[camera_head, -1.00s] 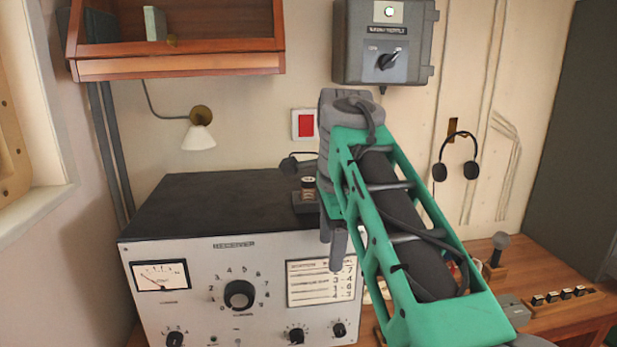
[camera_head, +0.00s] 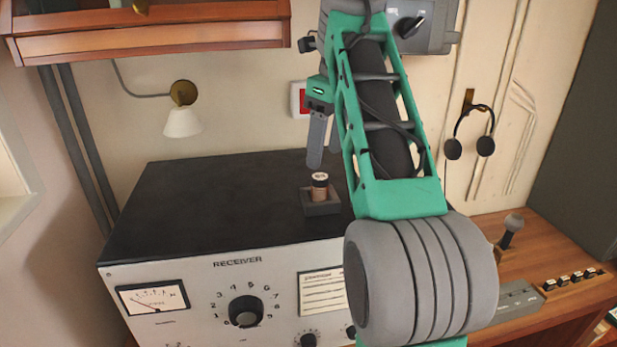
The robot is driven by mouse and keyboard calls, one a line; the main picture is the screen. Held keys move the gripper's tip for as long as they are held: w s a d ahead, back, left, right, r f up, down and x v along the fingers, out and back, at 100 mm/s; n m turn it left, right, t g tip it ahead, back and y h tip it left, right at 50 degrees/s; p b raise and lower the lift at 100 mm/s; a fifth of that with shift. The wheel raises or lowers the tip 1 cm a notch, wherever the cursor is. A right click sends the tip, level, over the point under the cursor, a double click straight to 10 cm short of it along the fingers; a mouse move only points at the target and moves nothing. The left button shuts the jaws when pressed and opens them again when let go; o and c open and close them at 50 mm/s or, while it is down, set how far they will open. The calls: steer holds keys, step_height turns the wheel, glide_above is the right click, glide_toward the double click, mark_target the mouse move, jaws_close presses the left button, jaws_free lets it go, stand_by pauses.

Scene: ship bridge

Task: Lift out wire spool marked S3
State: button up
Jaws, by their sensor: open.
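A small copper-coloured wire spool (camera_head: 320,188) with a dark top stands upright in a dark square holder (camera_head: 321,208) on top of the receiver. A light label shows on its top, but its mark is too small to read. My gripper (camera_head: 316,158) points down just above and slightly left of the spool, seen from the side. Its fingers overlap in this view. It is open, with nothing visible between the fingers. I cannot tell how far the fingers are from the spool in depth.
The receiver's black top (camera_head: 215,195) is otherwise clear. A wooden shelf (camera_head: 150,38) overhangs at upper left, and a wall lamp (camera_head: 183,120) hangs below it. A grey switch box (camera_head: 432,28) and a headset (camera_head: 470,140) are on the wall at right.

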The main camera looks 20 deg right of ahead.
mark_target(321, 177)
steer(key=shift+w, duration=0.1)
steer(key=f+b, duration=0.1)
steer(key=f, duration=0.4)
steer(key=w+f+b, duration=0.1)
steer(key=f, duration=0.1)
steer(key=shift+a+f+b, duration=0.3)
steer(key=shift+f+b, duration=0.05)
steer(key=shift+s, duration=0.1)
steer(key=shift+r, duration=0.1)
jaws_close()
